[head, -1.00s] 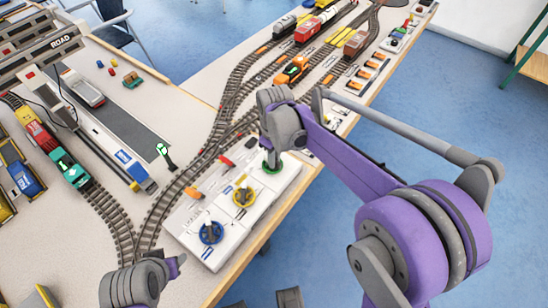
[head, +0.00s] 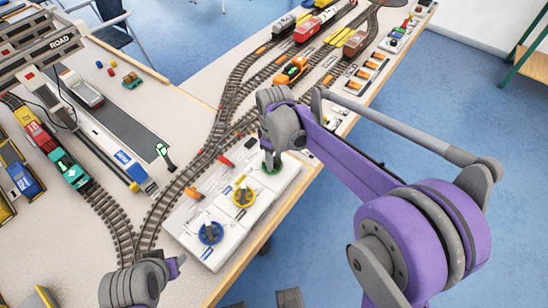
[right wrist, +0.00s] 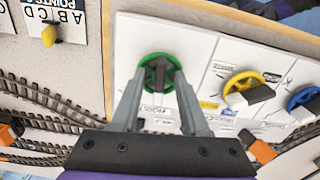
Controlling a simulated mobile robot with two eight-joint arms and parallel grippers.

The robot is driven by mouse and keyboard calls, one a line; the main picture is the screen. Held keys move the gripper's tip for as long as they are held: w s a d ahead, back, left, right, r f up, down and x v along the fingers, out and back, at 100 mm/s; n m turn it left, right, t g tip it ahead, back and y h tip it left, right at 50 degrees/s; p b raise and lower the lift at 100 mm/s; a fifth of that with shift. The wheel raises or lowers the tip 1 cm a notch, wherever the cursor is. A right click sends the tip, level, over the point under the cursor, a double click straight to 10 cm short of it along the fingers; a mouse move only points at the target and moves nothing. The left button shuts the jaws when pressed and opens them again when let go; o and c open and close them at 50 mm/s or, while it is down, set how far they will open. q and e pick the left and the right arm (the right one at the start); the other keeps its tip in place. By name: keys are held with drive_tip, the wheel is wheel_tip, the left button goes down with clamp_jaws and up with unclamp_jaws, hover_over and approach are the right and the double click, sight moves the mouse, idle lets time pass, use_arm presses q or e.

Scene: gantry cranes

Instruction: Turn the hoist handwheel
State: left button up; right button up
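A green-rimmed handwheel (right wrist: 158,73) is on a white panel (right wrist: 195,42). The label beside it appears to read HOIST, but it is small and upside down. My right gripper (right wrist: 160,78) is over this wheel, its two grey fingers spread on either side of the dark raised grip in the wheel's middle. A gap shows between fingers and grip. In the head view my right gripper (head: 271,158) points down at the green wheel (head: 272,168) and partly hides it.
A yellow handwheel (head: 243,197) and a blue handwheel (head: 211,233) stand on the same panel, close to the green one. Model railway track (head: 170,195) runs along the panel's left side. The table's wooden edge (head: 250,252) is to its right.

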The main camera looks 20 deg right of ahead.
use_arm(q)
drive_tip(key=shift+r+p, duration=0.55)
drive_tip(key=shift+r, duration=0.05)
use_arm(e)
wheel_tip(320, 180, up, 11)
